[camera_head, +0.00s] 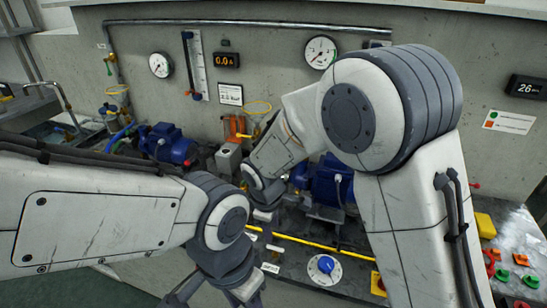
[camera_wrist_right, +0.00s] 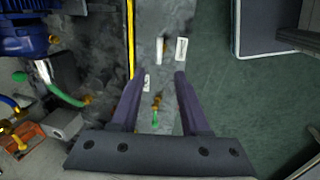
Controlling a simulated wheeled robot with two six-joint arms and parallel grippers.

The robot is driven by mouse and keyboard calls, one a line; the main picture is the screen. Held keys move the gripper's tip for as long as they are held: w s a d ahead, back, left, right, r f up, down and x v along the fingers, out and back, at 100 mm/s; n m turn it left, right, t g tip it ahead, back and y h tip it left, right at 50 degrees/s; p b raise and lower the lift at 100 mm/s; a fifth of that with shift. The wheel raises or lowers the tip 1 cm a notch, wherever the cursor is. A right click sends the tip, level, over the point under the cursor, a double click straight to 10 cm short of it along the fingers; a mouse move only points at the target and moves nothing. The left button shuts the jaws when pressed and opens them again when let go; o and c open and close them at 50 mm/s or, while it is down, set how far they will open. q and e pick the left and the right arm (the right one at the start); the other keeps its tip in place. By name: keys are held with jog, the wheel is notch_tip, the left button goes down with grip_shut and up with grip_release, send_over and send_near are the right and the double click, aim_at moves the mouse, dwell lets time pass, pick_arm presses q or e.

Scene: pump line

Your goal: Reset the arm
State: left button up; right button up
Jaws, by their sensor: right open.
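My right arm (camera_head: 350,110) comes in from the right and folds across the middle of the head view. My left arm (camera_head: 100,220) reaches in from the left and bends down at the wrist. Its far end runs out of the bottom of the head view, so its jaws do not show.
The bench holds a blue pump motor (camera_head: 168,144), a second blue motor (camera_head: 330,185) beside my right arm, a yellow pipe (camera_head: 310,243), a blue knob (camera_head: 326,264) and coloured buttons (camera_head: 520,260). Gauges (camera_head: 320,52) hang on the wall behind. Green floor (camera_wrist_right: 225,110) shows beyond the bench edge.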

jog(key=s+d+r+m, duration=0.2)
jog(key=s+r, duration=0.1)
jog(key=s, duration=0.4)
jog(key=s+d+r+m+g+y, duration=0.1)
jog(key=s+d+r+m, duration=0.1)
jog(key=s, duration=0.6)
jog(key=s+d+r+m+g, duration=0.1)
jog(key=s+r+m, duration=0.2)
jog(key=s, duration=0.5)
jog(key=shift+s+d+r+y, duration=0.25)
jog(key=shift+d+r+y, duration=0.15)
jog(key=shift+r, duration=0.3)
jog(key=shift+o, duration=0.3)
jog(key=shift+w, duration=0.1)
